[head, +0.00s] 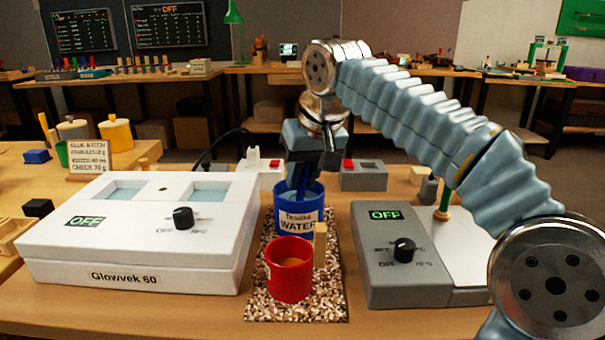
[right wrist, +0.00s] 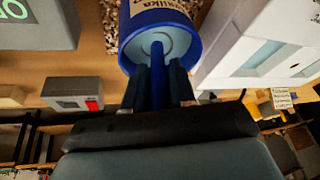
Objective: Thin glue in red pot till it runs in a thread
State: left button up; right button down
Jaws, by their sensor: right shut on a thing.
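The red pot (head: 289,280) stands upright on a speckled mat, with brownish-orange glue (head: 290,262) inside. A blue pot labelled WATER (head: 285,202) stands just behind it; it also shows in the right wrist view (right wrist: 191,28). My right gripper (head: 303,178) points down over the blue pot. In the right wrist view it is shut (right wrist: 159,88) on a blue rod (right wrist: 158,72) that reaches into the pot's mouth. The rod's lower end and the water level cannot be made out. My left gripper is not in view.
A white Glowvek 60 heater (head: 130,250) stands left of the speckled mat (head: 262,308), its display reading OFF. A grey unit (head: 385,270), also OFF, stands right. A small wooden block (head: 320,245) touches or nearly touches the red pot. A sign (head: 90,157) stands back left.

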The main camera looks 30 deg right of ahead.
notch_tip(320, 180, up, 5)
jog(key=p, duration=0.3)
jog(key=shift+f+p, duration=0.1)
jog(key=shift+p, duration=0.25)
notch_tip(320, 180, up, 2)
jog(key=shift+r+p, duration=0.2)
jog(key=shift+p, duration=0.1)
jog(key=shift+r, duration=2.65)
